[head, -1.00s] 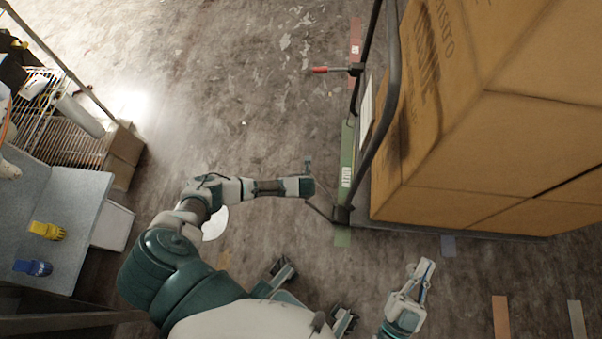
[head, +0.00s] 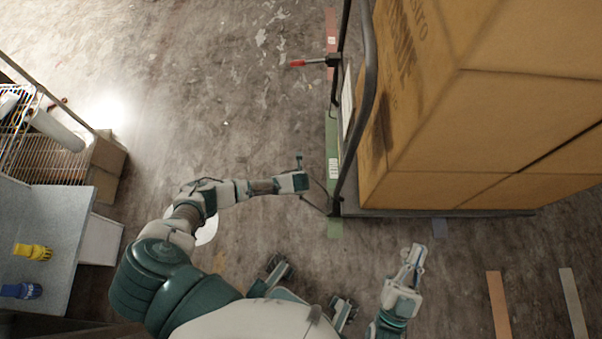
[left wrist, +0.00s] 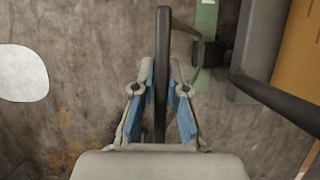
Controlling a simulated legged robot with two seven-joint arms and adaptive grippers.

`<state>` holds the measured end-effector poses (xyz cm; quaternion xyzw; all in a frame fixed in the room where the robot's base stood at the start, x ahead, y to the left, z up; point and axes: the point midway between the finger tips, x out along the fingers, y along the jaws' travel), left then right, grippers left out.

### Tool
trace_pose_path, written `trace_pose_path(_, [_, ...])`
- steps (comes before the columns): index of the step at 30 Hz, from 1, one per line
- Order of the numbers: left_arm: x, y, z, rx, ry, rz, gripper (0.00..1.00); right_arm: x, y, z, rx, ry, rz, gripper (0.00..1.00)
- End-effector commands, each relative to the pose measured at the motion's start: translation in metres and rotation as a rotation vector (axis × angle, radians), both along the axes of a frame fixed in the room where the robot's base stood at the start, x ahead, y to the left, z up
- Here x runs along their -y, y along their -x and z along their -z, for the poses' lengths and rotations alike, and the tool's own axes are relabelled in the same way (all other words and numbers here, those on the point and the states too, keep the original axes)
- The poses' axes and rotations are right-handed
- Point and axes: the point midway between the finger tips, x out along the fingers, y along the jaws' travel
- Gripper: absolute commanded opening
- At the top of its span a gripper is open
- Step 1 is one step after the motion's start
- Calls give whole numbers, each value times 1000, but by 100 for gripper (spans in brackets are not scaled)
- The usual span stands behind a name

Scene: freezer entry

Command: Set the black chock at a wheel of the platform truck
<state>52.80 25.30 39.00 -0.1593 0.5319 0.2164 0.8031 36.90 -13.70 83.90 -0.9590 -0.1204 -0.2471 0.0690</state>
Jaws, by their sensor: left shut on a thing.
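The platform truck (head: 440,212) stands at the right in the head view, with its dark tubular handle (head: 369,90) upright at its left end. My left gripper (head: 304,182) is beside the truck's near left corner, a little left of it. In the left wrist view my left gripper (left wrist: 160,100) is shut on a long dark thing, seemingly the black chock (left wrist: 164,35), seen edge-on between blue pads. Its full shape is hidden. The truck's wheels are not clear under the deck. My right gripper (head: 415,255) is empty below the truck's near edge; its finger gap is too small to judge.
Large cardboard boxes (head: 500,120) load the truck. A red-tipped lever (head: 312,62) sticks out from its left end. Green floor tape (head: 333,150) runs beside it. A grey table (head: 55,230) and wire rack (head: 45,155) stand at the left. The floor between is clear.

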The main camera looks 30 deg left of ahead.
Motion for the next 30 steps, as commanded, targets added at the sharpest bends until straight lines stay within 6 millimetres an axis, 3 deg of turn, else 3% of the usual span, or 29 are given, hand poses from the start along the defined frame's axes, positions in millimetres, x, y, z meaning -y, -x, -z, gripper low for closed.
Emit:
trace_pose_path(2, [1, -1, 0, 3, 3, 1, 0, 0, 0, 1, -1, 0, 0, 0])
trace_pose_path(3, [1, -1, 0, 3, 3, 1, 17, 0, 0, 1, -1, 1, 0, 0])
trace_pose_path(6, [1, -1, 0, 2, 2, 0, 41, 0, -1, 1, -1, 1, 0, 0])
trace_pose_path(14, [0, 1, 2, -2, -1, 0, 41, 0, -1, 1, -1, 1, 0, 0])
trace_pose_path(19, [1, 3, -7, 0, 0, 1, 41, 0, -1, 1, -1, 1, 0, 0])
trace_pose_path(30, [15, 28, -76, 3, 2, 2, 41, 0, -1, 1, -1, 1, 0, 0])
